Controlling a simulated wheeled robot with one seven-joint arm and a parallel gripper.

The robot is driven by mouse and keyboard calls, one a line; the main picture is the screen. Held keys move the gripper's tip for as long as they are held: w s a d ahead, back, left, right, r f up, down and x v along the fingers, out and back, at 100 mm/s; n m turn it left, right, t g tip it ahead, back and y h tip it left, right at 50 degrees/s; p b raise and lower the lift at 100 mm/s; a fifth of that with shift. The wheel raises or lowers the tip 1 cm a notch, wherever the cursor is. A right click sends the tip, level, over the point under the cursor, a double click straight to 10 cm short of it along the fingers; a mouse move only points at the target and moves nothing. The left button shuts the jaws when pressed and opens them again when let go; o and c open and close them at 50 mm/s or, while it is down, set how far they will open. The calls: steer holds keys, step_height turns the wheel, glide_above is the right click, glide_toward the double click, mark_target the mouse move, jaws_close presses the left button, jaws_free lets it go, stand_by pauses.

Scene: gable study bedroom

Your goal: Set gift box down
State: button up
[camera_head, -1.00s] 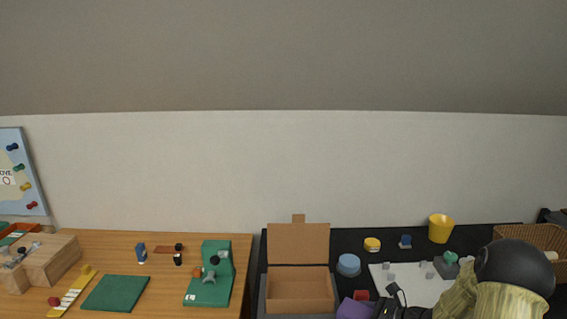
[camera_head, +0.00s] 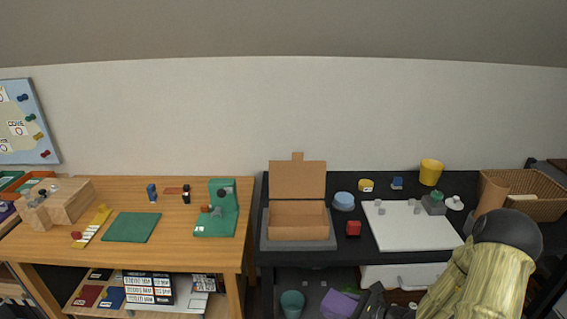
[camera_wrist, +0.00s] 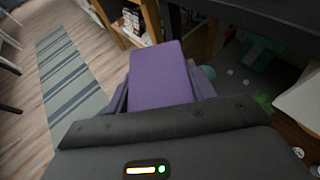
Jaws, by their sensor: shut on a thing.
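The gift box is a purple box (camera_wrist: 160,75), large in the wrist view, held in front of my gripper (camera_wrist: 163,100). My gripper is shut on it, though the fingertips are mostly hidden behind the dark gripper body. In the head view the purple gift box (camera_head: 340,304) shows at the bottom edge, beside my dark gripper (camera_head: 368,302), partly cut off by the frame. It appears in front of and below the front edge of the black table (camera_head: 310,257). I cannot tell that it touches anything but my gripper.
On the black table stand an open cardboard box (camera_head: 298,190), a red block (camera_head: 353,229), a blue round tin (camera_head: 344,201), a white board (camera_head: 410,232) and a yellow cup (camera_head: 431,172). A wooden table (camera_head: 170,222) stands left. A teal bin (camera_head: 292,303) is below.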

mark_target(341, 301)
steer(key=shift+w+r+p, duration=0.3)
steer(key=shift+r+p, duration=0.45)
steer(key=shift+p, duration=0.2)
steer(key=shift+r+p, duration=0.55)
steer(key=shift+p, duration=0.3)
step_height(341, 301, up, 4)
steer(key=p, duration=0.6)
steer(key=shift+f, duration=0.25)
steer(key=r+p, duration=0.1)
steer(key=p, duration=0.1)
steer(key=shift+s+a+r+p, duration=0.1)
steer(key=shift+p, duration=0.25)
steer(key=shift+s+r+p, duration=0.1)
steer(key=shift+r+p, duration=0.05)
steer(key=shift+p, duration=0.3)
